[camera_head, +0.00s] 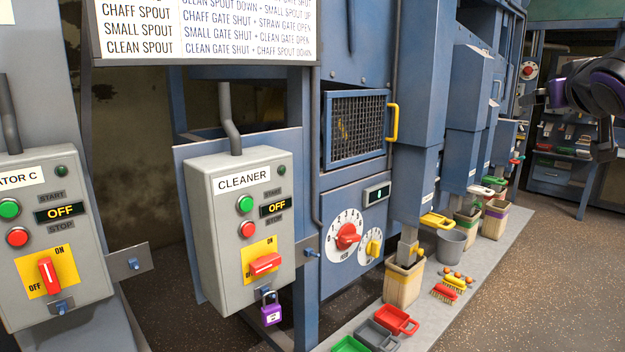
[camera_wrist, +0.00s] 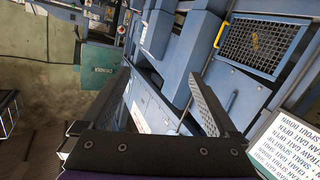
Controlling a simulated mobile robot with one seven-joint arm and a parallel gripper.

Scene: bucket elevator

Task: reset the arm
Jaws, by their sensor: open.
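My gripper (camera_wrist: 157,100) shows in the wrist view with its two dark fingers spread apart and nothing between them. Beyond the fingers are the blue machine's panels and chutes, apart from the gripper. In the head view my arm (camera_head: 592,85) shows at the upper right, dark with purple parts. The fingertips are not visible there. The grey CLEANER control box (camera_head: 235,235) stands in the middle left of the head view, reading OFF, with a purple padlock (camera_head: 270,312) hanging below its red switch.
A mesh door with a yellow handle (camera_head: 392,123) is on the blue machine; the handle also shows in the wrist view (camera_wrist: 219,36). Bins, a grey bucket (camera_head: 451,245), brushes and coloured trays (camera_head: 397,320) stand along the machine's foot. The brown floor at right (camera_head: 550,270) is clear.

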